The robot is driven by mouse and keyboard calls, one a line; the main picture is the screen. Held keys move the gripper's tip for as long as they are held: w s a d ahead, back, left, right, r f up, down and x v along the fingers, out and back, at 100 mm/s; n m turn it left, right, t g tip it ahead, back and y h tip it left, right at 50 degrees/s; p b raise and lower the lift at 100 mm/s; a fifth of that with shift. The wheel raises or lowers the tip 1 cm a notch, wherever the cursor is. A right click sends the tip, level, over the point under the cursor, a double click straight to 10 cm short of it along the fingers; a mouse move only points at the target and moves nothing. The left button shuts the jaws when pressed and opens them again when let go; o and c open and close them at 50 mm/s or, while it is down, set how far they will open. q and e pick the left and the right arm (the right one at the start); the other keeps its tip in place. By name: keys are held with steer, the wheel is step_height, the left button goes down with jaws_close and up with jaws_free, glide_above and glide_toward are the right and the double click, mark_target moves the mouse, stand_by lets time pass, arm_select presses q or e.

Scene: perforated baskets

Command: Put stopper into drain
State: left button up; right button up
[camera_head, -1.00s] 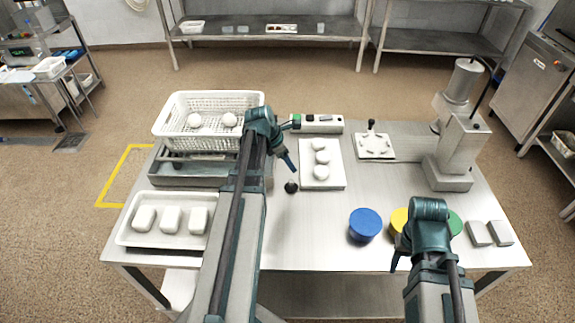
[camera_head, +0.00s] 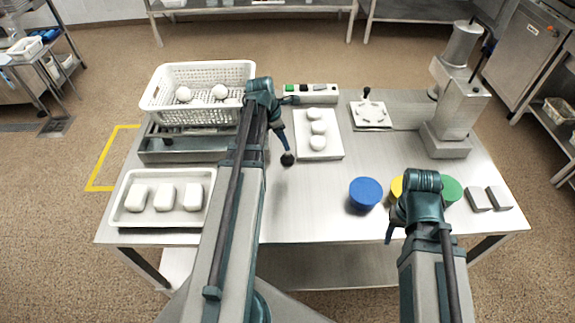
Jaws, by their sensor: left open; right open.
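No drain hole shows clearly. A shallow steel basin (camera_head: 185,151) at the left lies partly under a white perforated basket (camera_head: 200,110) holding two white balls. My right gripper (camera_head: 390,232) is open and empty over the front right, beside the yellow lid.
A white tray (camera_head: 120,215) holds three white blocks. Blue (camera_head: 365,194), yellow (camera_head: 397,186) and green (camera_head: 452,190) cylinders and grey blocks (camera_head: 487,199) stand right. A grey machine (camera_head: 452,125) stands behind them. The front middle is clear.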

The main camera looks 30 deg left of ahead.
mark_target(288, 153)
arm_select(q)
steer(key=shift+b+x, duration=0.75)
steer(key=shift+x, duration=0.6)
arm_select(e)
steer(key=shift+f, duration=1.3)
arm_select(q)
steer(key=b+x, duration=0.5)
steer(key=shift+s+d+f, duration=0.1)
steer(key=shift+s+f, duration=0.05)
steer(key=shift+f, duration=0.05)
steer(key=shift+r, duration=0.1)
arm_select(e)
step_height(288, 153, down, 5)
arm_select(q)
jaws_close()
